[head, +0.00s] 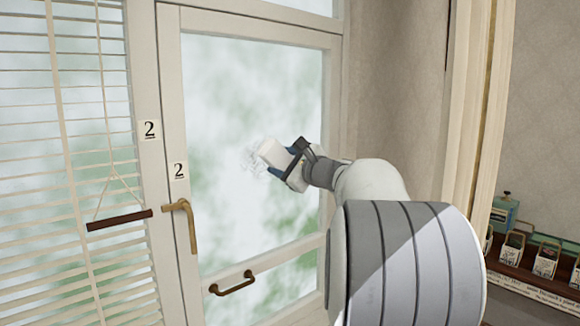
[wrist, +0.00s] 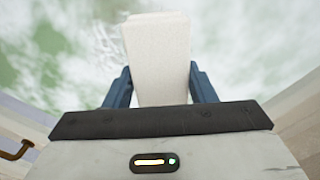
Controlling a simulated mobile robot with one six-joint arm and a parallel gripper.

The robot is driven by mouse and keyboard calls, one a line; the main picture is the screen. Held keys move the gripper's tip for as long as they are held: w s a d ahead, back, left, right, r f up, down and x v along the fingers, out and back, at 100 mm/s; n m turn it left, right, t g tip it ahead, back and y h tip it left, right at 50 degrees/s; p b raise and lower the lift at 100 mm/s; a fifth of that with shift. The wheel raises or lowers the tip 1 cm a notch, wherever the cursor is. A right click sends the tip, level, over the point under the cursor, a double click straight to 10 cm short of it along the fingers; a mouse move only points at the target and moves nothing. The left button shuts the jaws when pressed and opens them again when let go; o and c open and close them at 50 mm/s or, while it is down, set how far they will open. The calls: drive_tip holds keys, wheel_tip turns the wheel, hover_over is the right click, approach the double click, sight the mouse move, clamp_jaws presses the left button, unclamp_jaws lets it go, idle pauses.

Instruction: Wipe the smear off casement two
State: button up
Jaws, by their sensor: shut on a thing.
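Casement two (head: 172,60) is a white-framed window with frosted-looking glass and "2" labels beside it. A pale scribbly smear (head: 254,161) shows on its pane in the head view, just left of my gripper. It also shows faintly in the wrist view (wrist: 108,45). My gripper (head: 285,164) is shut on a white block-like wiper (head: 267,151), which fills the space between the blue fingers in the wrist view (wrist: 158,60). The wiper's far end is at or close to the glass by the smear; I cannot tell whether it touches. Part of the smear may be hidden behind it.
A brass lever handle (head: 186,222) sits on the frame's left edge, and a brown pull handle (head: 232,284) on the lower rail. A slatted blind (head: 60,180) with a wooden bar (head: 119,220) hangs at left. A shelf (head: 533,284) with small boxes stands at right.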

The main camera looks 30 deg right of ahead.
sight(251, 154)
drive_tip(key=shift+s+a+b, duration=0.3)
drive_tip(key=shift+a+b, duration=0.55)
drive_tip(key=shift+a, duration=0.8)
drive_tip(key=shift+s+a+b, duration=0.35)
drive_tip(key=shift+a+b, duration=0.55)
drive_tip(key=shift+a, duration=0.8)
drive_tip(key=shift+s+a+b, duration=0.3)
drive_tip(key=shift+a+b, duration=0.55)
drive_tip(key=shift+a, duration=0.8)
drive_tip(key=shift+r+p, duration=1)
drive_tip(key=shift+r, duration=0.25)
drive_tip(key=shift+w+d+f, duration=0.1)
drive_tip(key=shift+w+d, duration=0.05)
drive_tip(key=shift+d, duration=0.6)
drive_tip(key=shift+w+d, duration=0.15)
drive_tip(key=shift+d, duration=0.6)
drive_tip(key=shift+w+d+p, duration=0.1)
drive_tip(key=shift+w+d, duration=0.25)
drive_tip(key=shift+d, duration=1.4)
drive_tip(key=shift+w+d+p, duration=0.15)
drive_tip(key=shift+w+d, duration=0.15)
drive_tip(key=shift+d, duration=1.4)
drive_tip(key=shift+w+d+p, duration=0.1)
drive_tip(key=shift+w+d, duration=0.25)
drive_tip(key=shift+d, duration=1.4)
